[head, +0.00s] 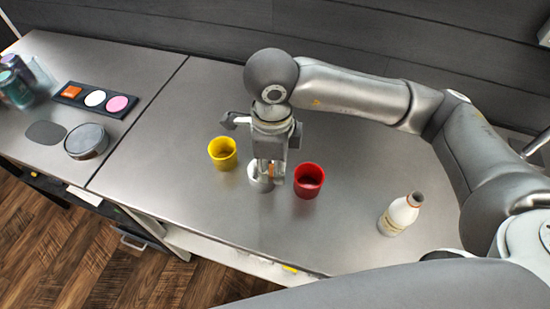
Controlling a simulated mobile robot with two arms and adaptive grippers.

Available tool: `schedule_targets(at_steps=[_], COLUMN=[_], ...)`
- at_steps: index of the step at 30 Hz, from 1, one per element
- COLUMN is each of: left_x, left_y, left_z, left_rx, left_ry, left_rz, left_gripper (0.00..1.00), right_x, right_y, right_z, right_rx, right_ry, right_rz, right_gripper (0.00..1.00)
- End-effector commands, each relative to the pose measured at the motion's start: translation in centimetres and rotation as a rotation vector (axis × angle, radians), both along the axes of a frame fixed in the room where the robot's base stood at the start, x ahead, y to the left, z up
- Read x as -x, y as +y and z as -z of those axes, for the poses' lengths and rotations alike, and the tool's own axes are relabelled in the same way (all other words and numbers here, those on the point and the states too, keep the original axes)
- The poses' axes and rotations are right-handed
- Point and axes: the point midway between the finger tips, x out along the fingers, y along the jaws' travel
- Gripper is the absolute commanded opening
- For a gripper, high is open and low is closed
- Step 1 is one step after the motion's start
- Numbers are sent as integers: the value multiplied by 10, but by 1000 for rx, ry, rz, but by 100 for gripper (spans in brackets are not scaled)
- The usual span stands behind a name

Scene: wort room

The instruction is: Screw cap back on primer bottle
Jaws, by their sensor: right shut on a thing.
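The white bottle (398,216) stands upright on the right part of the metal counter. Its top is reddish brown; I cannot tell whether that is a bare neck or a cap. My right gripper (268,178) points down between the yellow and red cups, well left of the bottle. It is shut on a small orange-brown thing (271,169) that looks like a cap, mostly hidden by the fingers. A white cup (256,180) is right at the fingertips, partly hidden by them. I cannot tell whether they touch it. My left gripper is not in view.
A yellow cup (222,153) and a red cup (309,181) stand close on either side of the gripper. Farther left are a black palette (88,107), a round grey tin (86,141) and dark bottles (16,87). The counter between red cup and bottle is clear.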

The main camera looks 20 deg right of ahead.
Motion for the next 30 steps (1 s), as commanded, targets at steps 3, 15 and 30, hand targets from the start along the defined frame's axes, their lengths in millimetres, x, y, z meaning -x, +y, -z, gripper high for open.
schedule_targets(at_steps=[3, 15, 30], left_x=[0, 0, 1], left_y=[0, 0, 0], left_z=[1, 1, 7], left_rx=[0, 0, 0], left_ry=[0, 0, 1], left_rz=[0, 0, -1], left_gripper=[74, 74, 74], right_x=[2, 2, 3], right_y=[1, 0, -42], right_z=[-1, -1, 5], right_rx=[0, 0, 3], right_ry=[-1, -1, 1], right_rz=[1, -17, -768], right_gripper=[18, 18, 18])
